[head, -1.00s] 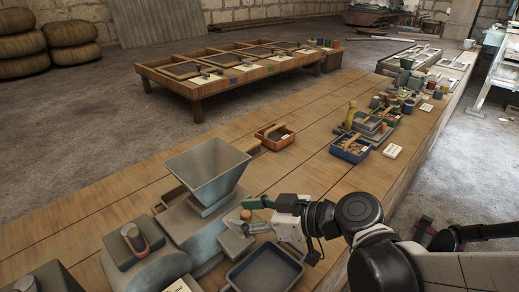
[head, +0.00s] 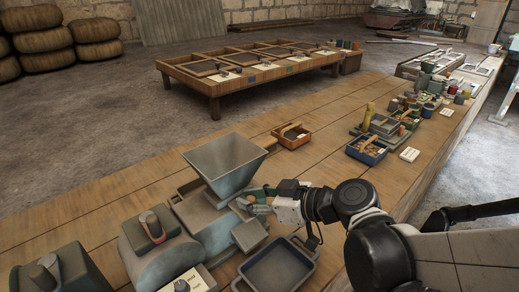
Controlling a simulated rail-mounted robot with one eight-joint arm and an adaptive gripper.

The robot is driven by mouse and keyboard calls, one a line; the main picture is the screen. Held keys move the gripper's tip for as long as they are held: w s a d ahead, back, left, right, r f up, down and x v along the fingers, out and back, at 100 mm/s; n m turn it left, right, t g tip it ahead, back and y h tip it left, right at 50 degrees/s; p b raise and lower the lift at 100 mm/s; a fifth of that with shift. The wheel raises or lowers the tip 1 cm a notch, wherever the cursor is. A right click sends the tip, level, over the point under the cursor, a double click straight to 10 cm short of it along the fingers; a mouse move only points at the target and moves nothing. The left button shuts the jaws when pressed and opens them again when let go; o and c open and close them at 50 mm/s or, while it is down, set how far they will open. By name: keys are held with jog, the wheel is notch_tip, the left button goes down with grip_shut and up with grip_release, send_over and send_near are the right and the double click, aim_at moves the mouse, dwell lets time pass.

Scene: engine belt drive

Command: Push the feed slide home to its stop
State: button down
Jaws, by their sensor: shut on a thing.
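The feed machine stands at the lower left, with a grey-green hopper (head: 225,165) on its body (head: 205,222). My gripper (head: 250,206) is just right of the hopper's base, at the machine's side. It is shut on a small part there, which looks like the outer end of the feed slide. The fingers mostly cover this part, so its shape and any gap to the stop cannot be made out. A flat grey block (head: 249,235) juts from the machine just below my fingers.
A dark blue-grey tray (head: 278,267) lies below my gripper, close to my arm. A rounded housing (head: 160,258) with a red-handled part stands left of the machine. A wooden box (head: 292,136) and a blue box (head: 366,151) stand farther back. Bench planks between them are clear.

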jog(key=shift+w+a, duration=0.1)
jog(key=c, duration=1.6)
grip_release()
jog(key=shift+o, duration=0.2)
jog(key=v, duration=1.2)
jog(key=shift+r, duration=0.1)
